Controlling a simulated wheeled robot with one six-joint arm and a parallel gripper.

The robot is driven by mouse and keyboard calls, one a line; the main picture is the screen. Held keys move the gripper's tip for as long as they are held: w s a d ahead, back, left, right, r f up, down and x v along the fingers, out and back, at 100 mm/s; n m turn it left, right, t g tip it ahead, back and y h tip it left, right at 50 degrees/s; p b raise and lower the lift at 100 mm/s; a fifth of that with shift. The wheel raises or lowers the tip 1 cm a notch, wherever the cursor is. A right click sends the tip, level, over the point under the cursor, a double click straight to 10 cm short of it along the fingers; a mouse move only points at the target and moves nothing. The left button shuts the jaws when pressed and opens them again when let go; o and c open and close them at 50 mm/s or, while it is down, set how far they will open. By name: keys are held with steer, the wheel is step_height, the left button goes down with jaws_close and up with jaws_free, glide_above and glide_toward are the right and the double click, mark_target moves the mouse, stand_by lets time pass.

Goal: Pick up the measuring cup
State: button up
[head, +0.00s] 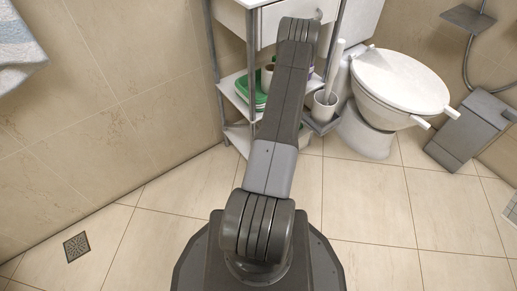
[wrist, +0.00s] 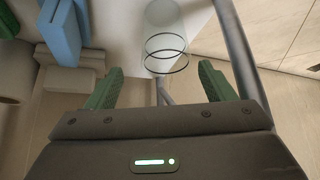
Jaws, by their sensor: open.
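A clear glass vessel (wrist: 165,42), which looks like the measuring cup, shows at the top middle of the wrist view, with round dark-edged rims. I cannot make out a handle or markings on it. My gripper (wrist: 160,82) has two green fingers spread wide apart with nothing between them. The vessel lies beyond the fingertips, roughly centred between them, and appears apart from them. In the head view my own arm reaches over the shelf unit and hides the gripper, and I cannot pick out the cup there.
The vessel is by a white surface (wrist: 198,22) with a grey post (wrist: 235,45) close on the right. Blue boxes (wrist: 62,30) stand at left. In the head view, a metal shelf unit (head: 216,75) holds a green item; a toilet brush (head: 335,68) and toilet (head: 400,82) are right.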

steer(key=b+x, duration=0.1)
steer(key=x, duration=0.1)
steer(key=b+x, duration=0.1)
steer(key=x, duration=0.1)
steer(key=s+b+x, duration=0.1)
steer(key=x, duration=0.1)
steer(key=shift+f, duration=0.4)
steer(key=shift+w, duration=0.1)
steer(key=shift+c, duration=0.5)
steer(key=shift+r, duration=0.1)
steer(key=c, duration=1)
